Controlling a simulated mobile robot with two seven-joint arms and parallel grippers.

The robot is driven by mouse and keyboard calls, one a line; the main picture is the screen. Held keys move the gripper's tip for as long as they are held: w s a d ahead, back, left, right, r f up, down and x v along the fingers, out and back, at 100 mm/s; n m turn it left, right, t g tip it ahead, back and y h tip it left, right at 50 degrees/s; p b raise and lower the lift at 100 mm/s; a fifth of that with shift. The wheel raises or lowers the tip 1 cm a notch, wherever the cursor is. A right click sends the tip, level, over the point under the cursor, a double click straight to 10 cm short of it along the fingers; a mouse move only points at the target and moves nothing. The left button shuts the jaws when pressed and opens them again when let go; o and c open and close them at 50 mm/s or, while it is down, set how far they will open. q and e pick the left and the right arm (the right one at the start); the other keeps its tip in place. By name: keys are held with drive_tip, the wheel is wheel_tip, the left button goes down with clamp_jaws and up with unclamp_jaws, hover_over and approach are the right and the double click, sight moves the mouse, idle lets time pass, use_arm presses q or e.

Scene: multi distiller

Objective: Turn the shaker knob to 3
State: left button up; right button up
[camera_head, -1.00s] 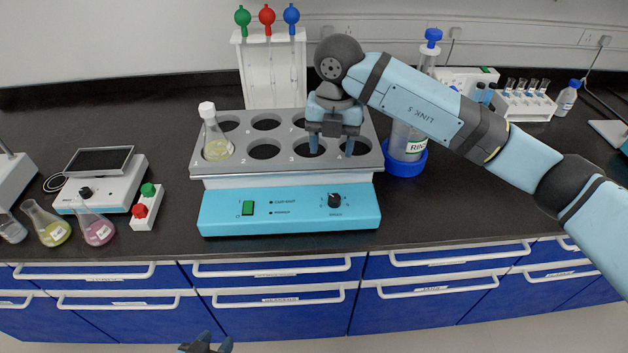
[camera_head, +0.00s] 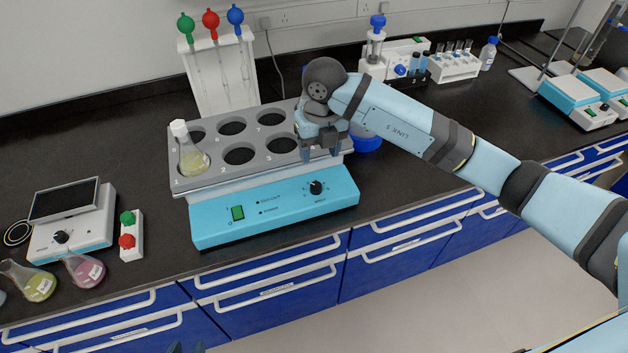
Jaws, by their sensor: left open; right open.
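The shaker (camera_head: 274,208) has a light blue front and a grey rack with numbered holes on top. Its small black knob (camera_head: 316,187) sits at the right of the front panel. The knob's scale is too small to read. A green switch (camera_head: 238,213) is at the panel's left. My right gripper (camera_head: 321,155) is open and points down over the rack's right front part, just above and behind the knob in the picture, apart from it. It hides some rack holes. My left gripper (camera_head: 187,347) shows only its tips at the bottom edge, well below the shaker, empty.
A flask with yellow liquid (camera_head: 193,161) stands in the rack's front left hole. A pipette stand (camera_head: 222,75) is behind. A device with a screen (camera_head: 75,218), flasks and a red-green button box (camera_head: 131,236) are left. Free bench lies right of the shaker.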

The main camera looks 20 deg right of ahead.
sight(316, 185)
drive_tip(key=f, duration=1.1)
drive_tip(key=shift+a+p, duration=0.3)
drive_tip(key=shift+p, duration=0.1)
drive_tip(key=shift+r, duration=0.1)
drive_tip(key=c, duration=0.9)
